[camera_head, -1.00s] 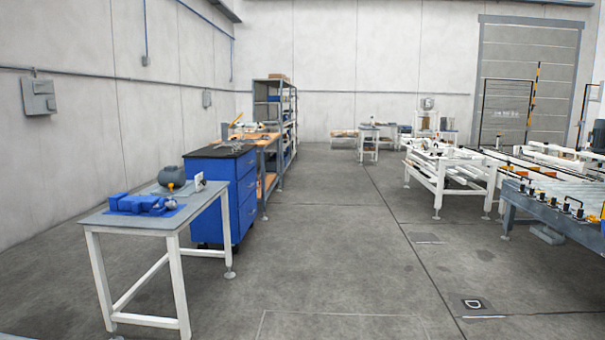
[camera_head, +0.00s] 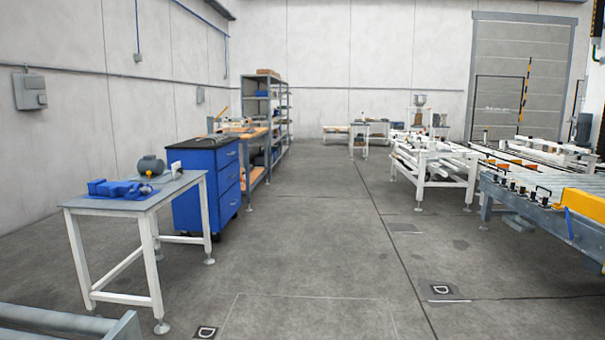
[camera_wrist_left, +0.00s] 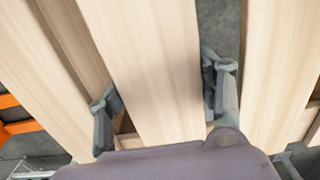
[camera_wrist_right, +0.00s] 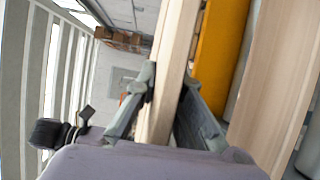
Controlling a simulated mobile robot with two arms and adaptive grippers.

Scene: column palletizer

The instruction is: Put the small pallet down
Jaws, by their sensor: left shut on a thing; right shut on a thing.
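The small pallet shows as pale wooden slats (camera_wrist_left: 150,60) in the left wrist view. My left gripper (camera_wrist_left: 163,95) is shut on one of its slats, with a finger on each side of the board. In the right wrist view, my right gripper (camera_wrist_right: 165,95) is shut on a pale wooden board (camera_wrist_right: 172,60), a finger on either side; a second wide board (camera_wrist_right: 275,85) lies to its right. Neither gripper nor the pallet shows in the head view. What is under the pallet is mostly hidden, with grey floor in the gaps in the left wrist view.
A grey table (camera_head: 135,204) with blue parts stands at the left, beside a blue drawer cabinet (camera_head: 207,185). A roller conveyor (camera_head: 530,205) stands at the right. A grey metal frame (camera_head: 70,325) is at the lower left. The middle floor (camera_head: 300,240) is clear.

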